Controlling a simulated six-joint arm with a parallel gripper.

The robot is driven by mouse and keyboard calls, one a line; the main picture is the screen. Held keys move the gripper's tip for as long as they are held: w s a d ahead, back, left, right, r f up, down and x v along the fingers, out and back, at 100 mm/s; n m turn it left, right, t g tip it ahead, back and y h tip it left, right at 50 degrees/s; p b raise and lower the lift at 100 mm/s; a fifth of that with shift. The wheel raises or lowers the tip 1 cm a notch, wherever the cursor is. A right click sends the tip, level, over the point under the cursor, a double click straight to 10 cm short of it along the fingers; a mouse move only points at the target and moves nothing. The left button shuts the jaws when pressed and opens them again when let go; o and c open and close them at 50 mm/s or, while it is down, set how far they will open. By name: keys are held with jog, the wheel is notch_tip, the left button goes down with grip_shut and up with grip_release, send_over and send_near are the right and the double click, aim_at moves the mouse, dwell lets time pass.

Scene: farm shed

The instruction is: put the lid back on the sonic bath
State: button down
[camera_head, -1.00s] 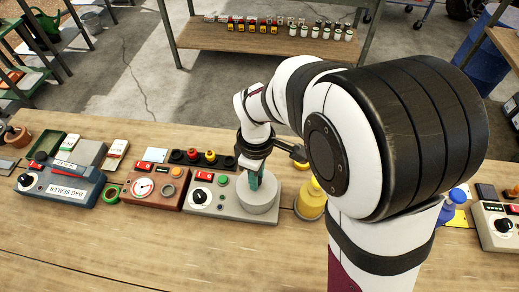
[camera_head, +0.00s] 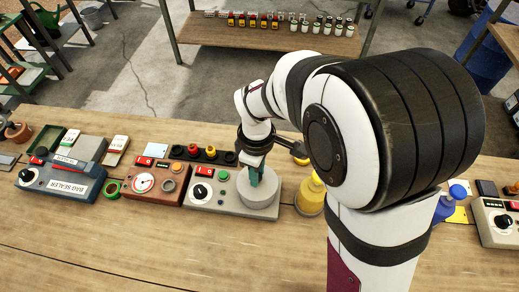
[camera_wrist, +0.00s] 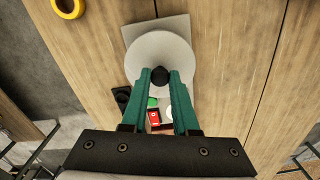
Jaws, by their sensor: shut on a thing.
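The sonic bath (camera_head: 206,199) is a grey box with a dial, a red switch and a green button, standing on the bench. Its round pale lid (camera_head: 258,193) sits over the right end of the box; in the wrist view the lid (camera_wrist: 160,50) is a light disc with a black knob (camera_wrist: 160,77) at its middle. My gripper (camera_head: 257,183) points down over the lid, and its green fingers (camera_wrist: 160,80) are closed around the black knob. Whether the lid is fully seated on the bath I cannot tell.
A red-brown device (camera_head: 157,184) and a blue bag sealer (camera_head: 62,180) stand to the left. A yellow bottle (camera_head: 311,196) stands close to the right of the bath. Several knobs line up on a dark strip (camera_head: 218,155) behind. The front bench is clear.

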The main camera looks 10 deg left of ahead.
jog(key=shift+c, duration=0.6)
grip_release()
jog(key=shift+r, duration=3.55)
grip_shut()
